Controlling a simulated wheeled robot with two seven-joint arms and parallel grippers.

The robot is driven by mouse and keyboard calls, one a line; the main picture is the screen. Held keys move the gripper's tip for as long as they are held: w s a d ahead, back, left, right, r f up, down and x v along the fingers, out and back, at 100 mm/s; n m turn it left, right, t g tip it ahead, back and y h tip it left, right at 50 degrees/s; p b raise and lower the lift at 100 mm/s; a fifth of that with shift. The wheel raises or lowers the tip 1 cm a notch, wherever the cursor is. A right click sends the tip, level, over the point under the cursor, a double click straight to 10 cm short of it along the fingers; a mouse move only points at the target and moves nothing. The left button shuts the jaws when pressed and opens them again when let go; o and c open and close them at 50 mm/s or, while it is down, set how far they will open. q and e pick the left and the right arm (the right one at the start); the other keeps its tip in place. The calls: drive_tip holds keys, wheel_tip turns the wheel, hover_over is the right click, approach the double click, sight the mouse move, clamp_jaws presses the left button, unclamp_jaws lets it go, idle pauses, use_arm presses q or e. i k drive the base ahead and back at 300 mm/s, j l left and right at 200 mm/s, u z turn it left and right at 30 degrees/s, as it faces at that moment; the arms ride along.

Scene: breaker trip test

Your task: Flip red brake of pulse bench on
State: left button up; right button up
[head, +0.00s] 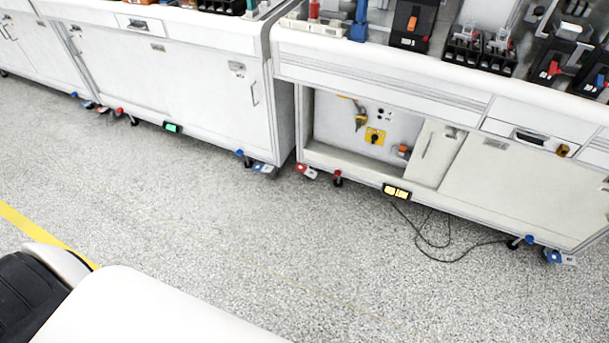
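Two white benches stand on casters with coloured brake pedals; I cannot read which one is the pulse bench. The right bench (540,195) has a red pedal (306,171) at its left front foot, beside a red-topped caster (337,176). A blue pedal (556,257) is at its right foot. The left bench (180,90) has a red pedal (101,109) near a red-topped caster (118,112) and a blue pedal (263,168) at its right foot. The pedals are too small to tell on from off. Neither gripper is in view.
A black cable (440,243) loops on the floor before the right bench, below a yellow-lit display (396,192). A green-lit display (172,127) is on the left bench. Breakers (413,24) stand on the right benchtop. The speckled floor (240,230) ahead is mostly clear.

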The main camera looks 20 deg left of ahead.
sight(306, 170)
drive_tip(key=i+j, duration=0.1)
drive_tip(key=i, duration=0.7)
drive_tip(key=i+j+u, duration=0.15)
drive_tip(key=i, duration=0.65)
